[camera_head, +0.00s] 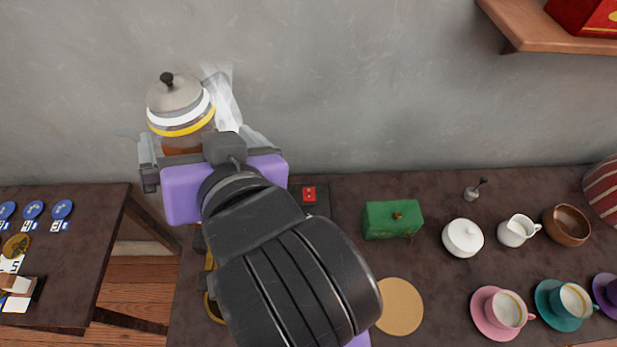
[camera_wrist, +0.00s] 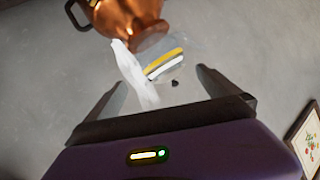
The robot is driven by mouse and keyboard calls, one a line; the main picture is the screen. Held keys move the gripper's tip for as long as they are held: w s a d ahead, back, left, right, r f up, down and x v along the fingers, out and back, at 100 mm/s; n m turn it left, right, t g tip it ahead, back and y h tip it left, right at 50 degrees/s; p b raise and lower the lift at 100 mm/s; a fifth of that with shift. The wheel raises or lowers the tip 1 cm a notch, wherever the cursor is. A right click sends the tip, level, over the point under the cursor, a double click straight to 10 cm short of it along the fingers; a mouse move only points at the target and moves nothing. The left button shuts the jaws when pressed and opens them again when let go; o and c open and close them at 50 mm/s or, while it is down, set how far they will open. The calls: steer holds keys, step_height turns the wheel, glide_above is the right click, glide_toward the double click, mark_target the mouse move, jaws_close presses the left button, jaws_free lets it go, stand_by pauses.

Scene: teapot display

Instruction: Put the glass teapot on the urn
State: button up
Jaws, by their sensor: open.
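The glass teapot (camera_head: 180,118) has a grey lid, a black knob and white and yellow bands. It is upright in the head view, at the back left, just beyond my gripper (camera_head: 198,140). In the wrist view the teapot (camera_wrist: 165,62) appears inverted, meeting the top of the copper urn (camera_wrist: 130,18); it seems to sit on it, though the contact is partly blurred. A whitish translucent shape beside the teapot is probably its handle or spout. My gripper (camera_wrist: 160,82) is open, its fingers apart on either side of the teapot without visibly gripping it. My arm hides most of the urn in the head view.
The dark table (camera_head: 345,190) holds a green box (camera_head: 392,219), a white lidded pot (camera_head: 462,238), a creamer (camera_head: 516,230), a wooden bowl (camera_head: 567,225) and several cups. A round tan mat (camera_head: 400,306) lies bare. A wooden shelf (camera_head: 550,35) projects at the upper right. The wall is close behind.

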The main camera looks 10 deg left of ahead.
steer(key=d+f+m+t+h, duration=0.1)
steer(key=d+f+t+h, duration=0.1)
steer(key=d+f, duration=0.85)
steer(key=d+f+t+h, duration=0.1)
steer(key=d+f+h, duration=0.1)
steer(key=d+f, duration=0.85)
steer(key=s+d+r+m+t+h, duration=0.1)
steer(key=s+d+h, duration=0.1)
steer(key=s+d, duration=0.6)
steer(key=s+d+r+m+h, duration=0.1)
steer(key=s+d+m+h, duration=0.1)
steer(key=s+d, duration=0.7)
steer(key=s+h, duration=0.1)
steer(key=s, duration=0.4)
steer(key=shift+d+m+t+h, duration=0.2)
steer(key=shift+m+t+h, duration=0.1)
steer(key=shift+t, duration=0.1)
steer(key=shift+s, duration=0.1)
steer(key=shift+f+b, duration=0.45)
steer(key=shift+b, duration=0.05)
